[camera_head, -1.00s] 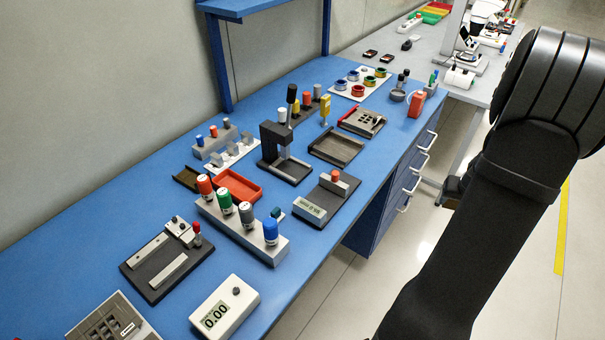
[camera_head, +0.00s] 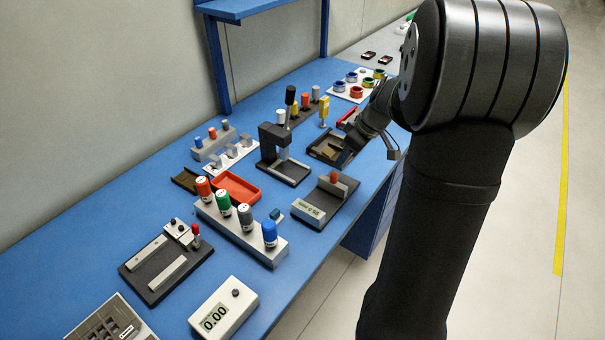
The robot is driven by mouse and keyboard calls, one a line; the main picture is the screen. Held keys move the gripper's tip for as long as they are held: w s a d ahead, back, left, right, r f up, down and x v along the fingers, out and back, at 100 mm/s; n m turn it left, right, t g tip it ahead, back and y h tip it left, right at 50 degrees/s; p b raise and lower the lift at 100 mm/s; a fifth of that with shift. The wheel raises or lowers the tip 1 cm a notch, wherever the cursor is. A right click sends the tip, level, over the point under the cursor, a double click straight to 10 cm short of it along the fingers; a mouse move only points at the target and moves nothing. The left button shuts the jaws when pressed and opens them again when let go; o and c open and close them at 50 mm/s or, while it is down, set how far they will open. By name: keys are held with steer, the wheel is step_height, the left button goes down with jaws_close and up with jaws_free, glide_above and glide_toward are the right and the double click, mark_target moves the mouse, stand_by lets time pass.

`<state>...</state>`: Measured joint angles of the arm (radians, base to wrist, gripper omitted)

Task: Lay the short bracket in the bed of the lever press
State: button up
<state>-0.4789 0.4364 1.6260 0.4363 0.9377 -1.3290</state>
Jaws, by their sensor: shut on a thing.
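The lever press (camera_head: 268,146) is a dark C-shaped frame with a tall black-handled lever, standing upright mid-bench. Its flat dark bed (camera_head: 290,175) lies at its foot and looks empty. My gripper (camera_head: 338,153) is to the right of the press, low over a dark shallow tray and apart from the bed. It is shut on a small brownish piece (camera_head: 328,149), seemingly the short bracket. The fingertips and most of the piece are small and partly hidden, so its exact lie cannot be told.
A grey rack (camera_head: 231,156) stands behind. Coloured spools stand farther back.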

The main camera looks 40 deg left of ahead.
mark_target(319, 156)
steer(key=a+f, duration=0.2)
steer(key=a, duration=0.1)
steer(key=s+a+f, duration=0.1)
steer(key=a+f, duration=0.1)
steer(key=a, duration=0.2)
steer(key=s+a+f, duration=0.1)
steer(key=a+f, duration=0.1)
steer(key=a, duration=0.1)
steer(key=shift+s+a+f, duration=0.2)
steer(key=shift+f, duration=2.1)
steer(key=shift+f, duration=0.15)
steer(key=o, duration=1)
steer(key=v, duration=1.2)
steer(key=shift+a+r, duration=0.1)
steer(key=shift+r, duration=0.15)
